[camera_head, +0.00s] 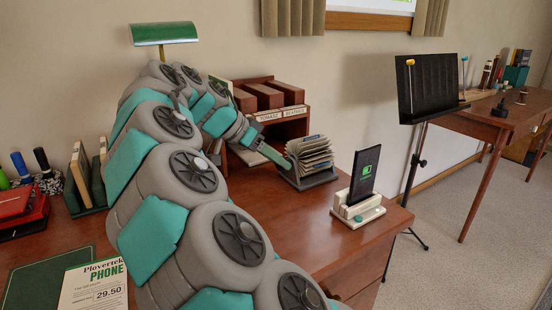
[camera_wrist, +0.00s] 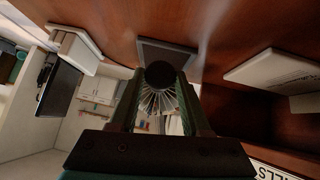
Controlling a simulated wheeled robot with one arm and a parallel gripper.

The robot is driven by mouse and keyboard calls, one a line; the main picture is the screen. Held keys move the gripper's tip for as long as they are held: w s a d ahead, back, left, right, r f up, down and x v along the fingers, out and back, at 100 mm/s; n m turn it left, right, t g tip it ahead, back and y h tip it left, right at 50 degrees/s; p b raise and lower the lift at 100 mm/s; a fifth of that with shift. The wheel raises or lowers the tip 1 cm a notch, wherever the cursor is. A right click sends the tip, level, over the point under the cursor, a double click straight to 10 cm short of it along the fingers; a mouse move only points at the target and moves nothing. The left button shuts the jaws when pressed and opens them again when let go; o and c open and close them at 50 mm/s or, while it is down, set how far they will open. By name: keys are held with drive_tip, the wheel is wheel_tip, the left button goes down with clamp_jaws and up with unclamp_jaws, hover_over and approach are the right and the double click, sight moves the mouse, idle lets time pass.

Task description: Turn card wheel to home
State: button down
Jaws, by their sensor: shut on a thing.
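The card wheel (camera_head: 314,152) is a fan of pale cards on a dark base, near the back edge of the brown desk. It also shows in the wrist view as spread cards (camera_wrist: 158,101) behind a round dark knob (camera_wrist: 160,74). My gripper (camera_head: 289,163) reaches in from the left at the wheel's near left side. In the wrist view my gripper (camera_wrist: 161,82) has its two fingers on either side of the knob, shut on it. The fingers and knob hide part of the cards. I cannot tell which card is at the front.
A wooden pigeonhole organizer (camera_head: 284,126) stands behind the wheel. A phone (camera_head: 365,174) on a white dock (camera_head: 356,212) stands to its right. My arm covers much of the desk's left. A black music stand (camera_head: 430,86) is beyond the desk. The desk between wheel and dock is clear.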

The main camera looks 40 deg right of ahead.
drive_tip(key=shift+w+f+n+g, duration=0.15)
drive_tip(key=shift+n+g, duration=0.25)
drive_tip(key=shift+g, duration=0.25)
drive_tip(key=shift+w+n+g, duration=0.15)
drive_tip(key=shift+n+g, duration=0.25)
drive_tip(key=shift+g, duration=0.65)
drive_tip(key=shift+c, duration=2)
unclamp_jaws()
drive_tip(key=shift+s+d+t, duration=0.1)
drive_tip(key=shift+s+t, duration=0.05)
drive_tip(key=shift+t, duration=0.25)
drive_tip(key=shift+s+m+t, duration=0.25)
drive_tip(key=shift+m+t, duration=0.75)
drive_tip(key=shift+t, duration=0.8)
drive_tip(key=shift+b, duration=0.3)
